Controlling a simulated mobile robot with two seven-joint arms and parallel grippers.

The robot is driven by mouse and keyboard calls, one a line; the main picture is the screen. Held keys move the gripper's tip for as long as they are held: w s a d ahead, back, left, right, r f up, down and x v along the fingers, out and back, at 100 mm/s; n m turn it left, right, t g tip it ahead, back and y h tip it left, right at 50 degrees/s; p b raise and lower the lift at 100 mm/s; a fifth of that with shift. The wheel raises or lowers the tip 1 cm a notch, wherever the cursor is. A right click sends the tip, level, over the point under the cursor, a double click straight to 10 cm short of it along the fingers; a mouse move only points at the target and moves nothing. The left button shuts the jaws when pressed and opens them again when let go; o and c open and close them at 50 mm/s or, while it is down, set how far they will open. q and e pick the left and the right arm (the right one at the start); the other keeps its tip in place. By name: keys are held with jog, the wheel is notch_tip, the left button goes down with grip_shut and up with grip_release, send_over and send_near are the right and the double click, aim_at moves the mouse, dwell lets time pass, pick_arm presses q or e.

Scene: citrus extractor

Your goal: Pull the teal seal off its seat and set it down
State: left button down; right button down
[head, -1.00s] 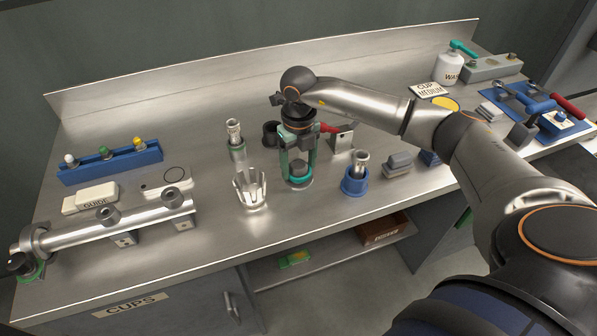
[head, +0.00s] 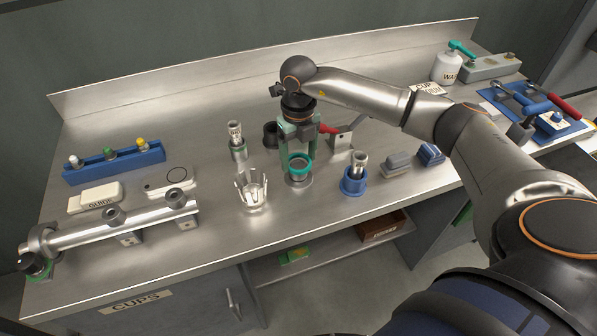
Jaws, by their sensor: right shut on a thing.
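The teal seal (head: 300,157) is a ring held between the fingers of my right gripper (head: 299,161). The gripper points down and its fingers are shut on the ring's sides. The ring appears raised over its round grey seat (head: 298,180), which shows through and below it on the steel bench. I cannot tell exactly how wide the gap between ring and seat is. My left gripper is not in view.
A red-handled part (head: 329,129) is close behind the gripper. Bare bench (head: 215,222) lies at the front left.

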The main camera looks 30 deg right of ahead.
jog(key=shift+r+p, duration=0.65)
jog(key=shift+r, duration=0.35)
jog(key=shift+r+p, duration=0.85)
jog(key=shift+r, duration=1.15)
